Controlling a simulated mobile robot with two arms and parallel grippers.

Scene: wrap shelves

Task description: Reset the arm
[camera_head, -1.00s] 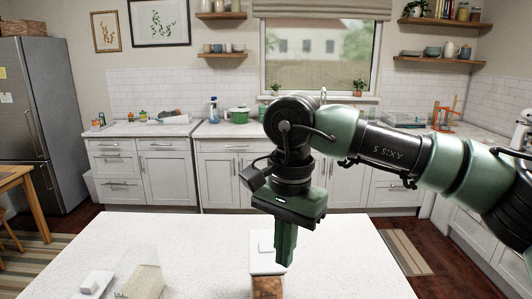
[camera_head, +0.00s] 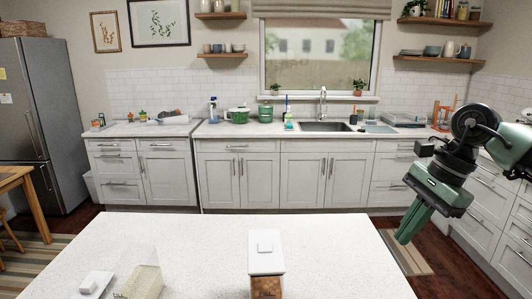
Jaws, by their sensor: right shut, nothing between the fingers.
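My right arm comes in from the right edge in the head view. My right gripper (camera_head: 413,222) points down and slightly left. Its green fingers are together with nothing between them. It hangs past the right edge of the white island counter (camera_head: 190,245), in front of the drawers and above the floor mat. It touches nothing that I can see. My left gripper does not show.
On the island stand a container with a white lid (camera_head: 266,262) and brown contents, a clear container of pale grains (camera_head: 143,282), and a small white box (camera_head: 96,282). A striped mat (camera_head: 407,254) lies on the floor at right. The back counter holds a sink (camera_head: 325,127).

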